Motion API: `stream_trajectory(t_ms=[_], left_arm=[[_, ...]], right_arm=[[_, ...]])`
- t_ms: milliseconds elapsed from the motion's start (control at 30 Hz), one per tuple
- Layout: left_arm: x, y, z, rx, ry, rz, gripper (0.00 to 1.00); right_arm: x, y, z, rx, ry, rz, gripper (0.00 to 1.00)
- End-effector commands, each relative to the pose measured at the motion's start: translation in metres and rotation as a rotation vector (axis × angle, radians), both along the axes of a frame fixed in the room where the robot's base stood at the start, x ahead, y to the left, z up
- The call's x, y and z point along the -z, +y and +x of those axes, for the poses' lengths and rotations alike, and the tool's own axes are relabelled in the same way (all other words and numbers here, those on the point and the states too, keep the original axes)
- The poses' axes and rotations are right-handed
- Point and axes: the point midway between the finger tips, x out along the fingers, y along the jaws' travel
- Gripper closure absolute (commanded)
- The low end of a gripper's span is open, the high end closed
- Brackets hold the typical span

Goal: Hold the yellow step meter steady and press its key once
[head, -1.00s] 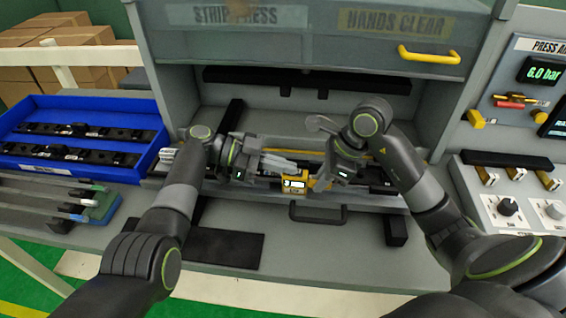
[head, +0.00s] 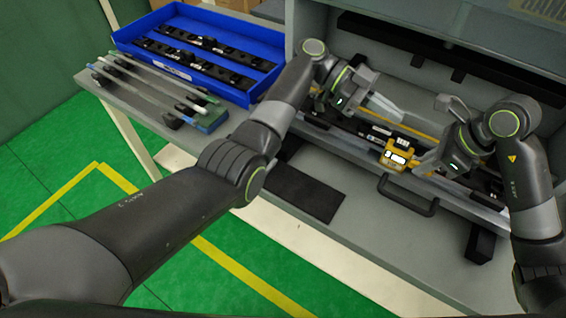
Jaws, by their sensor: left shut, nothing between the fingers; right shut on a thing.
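The yellow step meter (head: 396,158) sits on the rail of the press bed, its lit display facing me. Its key is too small to make out. My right gripper (head: 420,166) is shut on the meter from its right side; the fingertips are partly hidden by the gripper body. My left gripper (head: 398,114) is shut and empty, its pale fingers pointing right, above and behind the meter in the picture. It looks apart from the meter.
A blue tray (head: 125,42) with dark clip strips stands at the upper left, beside several rods on a rack (head: 212,120). A black mat (head: 303,192) lies on the bench front. A dark handle (head: 407,198) sticks out below the meter. The press housing (head: 305,25) rises behind.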

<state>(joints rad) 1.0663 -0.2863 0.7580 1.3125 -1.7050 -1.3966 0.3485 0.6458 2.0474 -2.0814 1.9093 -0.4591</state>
Motion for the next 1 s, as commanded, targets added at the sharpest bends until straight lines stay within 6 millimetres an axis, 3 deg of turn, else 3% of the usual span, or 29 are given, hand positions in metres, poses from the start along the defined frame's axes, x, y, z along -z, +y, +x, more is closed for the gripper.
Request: stream_trajectory(t_ms=[367,1000], left_arm=[[-0.021,0.064,0.04,-0.001,-0.004,0.0,1.0],[0.003,0.169,0.004,-0.074,0.486,-0.212,1.0]], right_arm=[[0.001,-0.001,0.0,0.002,0.003,-0.001,1.0],[0.002,-0.001,-0.001,0.003,0.005,-0.002,1.0]])
